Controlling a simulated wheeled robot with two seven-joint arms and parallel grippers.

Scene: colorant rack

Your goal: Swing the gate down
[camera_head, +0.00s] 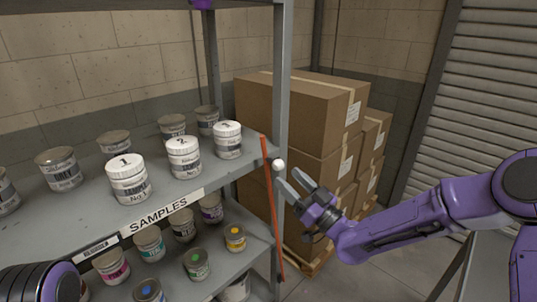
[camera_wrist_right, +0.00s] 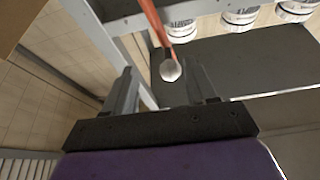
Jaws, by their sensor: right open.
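The gate appears as a thin red bar (camera_head: 270,195), standing nearly upright and slightly tilted beside the right front post of the shelf rack. A white ball knob (camera_head: 279,164) sits by its upper part. My right gripper (camera_head: 289,180) is open, its fingertips just below and right of the knob. In the right wrist view, the red bar (camera_wrist_right: 154,22) runs down to the knob (camera_wrist_right: 171,70), which appears between the open fingers (camera_wrist_right: 163,75). I cannot tell whether a finger touches it. Of my left arm, only a purple and black part shows at the lower left; its gripper is out of view.
White numbered jars (camera_head: 128,182) and grey cans stand on the upper shelf, above a SAMPLES label (camera_head: 160,212). Color-dotted cans (camera_head: 197,264) stand on the shelf below. Cardboard boxes (camera_head: 300,115) are stacked behind the post. Open floor shows at the right.

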